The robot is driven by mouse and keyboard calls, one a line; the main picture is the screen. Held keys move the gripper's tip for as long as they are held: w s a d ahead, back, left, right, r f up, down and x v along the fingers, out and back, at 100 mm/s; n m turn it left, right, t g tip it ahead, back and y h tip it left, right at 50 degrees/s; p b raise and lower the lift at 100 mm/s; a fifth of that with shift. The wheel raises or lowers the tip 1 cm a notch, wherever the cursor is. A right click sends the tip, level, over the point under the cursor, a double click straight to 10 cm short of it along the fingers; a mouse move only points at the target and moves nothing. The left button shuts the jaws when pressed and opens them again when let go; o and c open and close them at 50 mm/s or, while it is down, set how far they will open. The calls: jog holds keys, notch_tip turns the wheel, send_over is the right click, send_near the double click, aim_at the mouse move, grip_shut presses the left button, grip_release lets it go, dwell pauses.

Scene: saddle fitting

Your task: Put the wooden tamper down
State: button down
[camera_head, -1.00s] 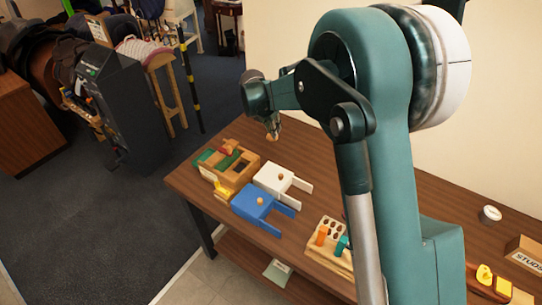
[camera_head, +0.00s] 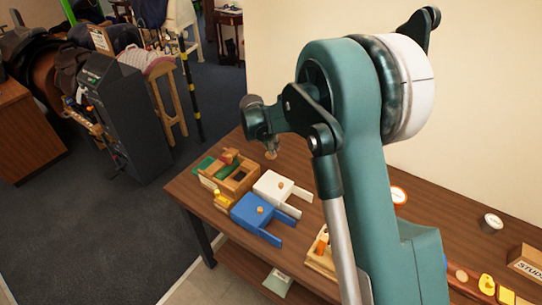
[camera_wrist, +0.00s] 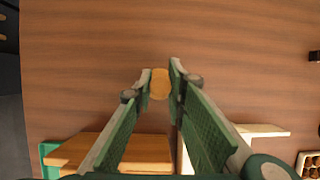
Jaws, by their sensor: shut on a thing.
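The wooden tamper (camera_head: 271,154) is held at the tip of my gripper (camera_head: 270,147), over the back of the table behind the white piece. In the wrist view the tamper's round, light-wood end (camera_wrist: 160,84) shows between the two fingertips, with bare brown tabletop around it. My gripper (camera_wrist: 160,78) is shut on it. The fingers hide part of the tamper, and I cannot tell how far its lower end is from the table.
A wooden box (camera_head: 238,180) with green parts is to the left. White (camera_head: 270,186) and blue (camera_head: 250,211) pronged pieces lie near the gripper. A peg rack (camera_head: 320,262) is partly behind my arm.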

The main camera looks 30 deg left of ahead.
jog(key=shift+f, duration=0.3)
jog(key=shift+f, duration=1.9)
jog(key=shift+f, duration=0.2)
jog(key=c, duration=2.3)
grip_release()
jog(key=shift+r, duration=0.1)
jog(key=shift+r, duration=0.1)
jog(key=shift+v, duration=6)
